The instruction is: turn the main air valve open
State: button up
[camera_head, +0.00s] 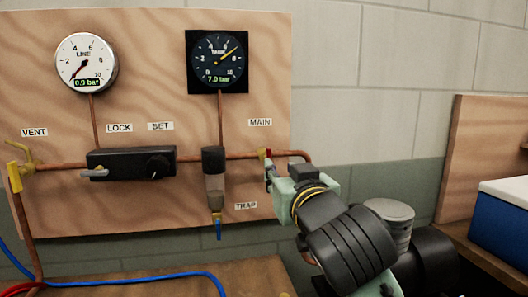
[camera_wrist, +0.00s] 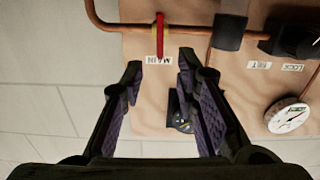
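The main valve has a red handle (camera_head: 267,163) on the copper pipe at the panel's right, below the MAIN label (camera_head: 260,122). In the wrist view, where the labels appear upside down, the red handle (camera_wrist: 160,36) stands across the pipe and points toward the MAIN label (camera_wrist: 158,61). My gripper (camera_wrist: 160,62) is open, its two dark fingers apart and nothing held. The handle lies ahead of the fingertips, roughly midway between them; I see no contact. In the head view my gripper (camera_head: 272,175) is close to the handle, its fingers mostly hidden.
The LINE gauge (camera_head: 86,63) reads 0.0 bar; the TANK gauge (camera_head: 218,61) reads 7.0 bar. A black regulator (camera_head: 131,163) and a trap (camera_head: 214,176) with a blue tap stand left of the valve. A blue cooler (camera_head: 502,229) is at the right.

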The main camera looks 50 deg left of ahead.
aim_at(270, 157)
jog(key=p+x, duration=0.3)
jog(key=x, duration=0.8)
grip_shut()
dwell(0.4)
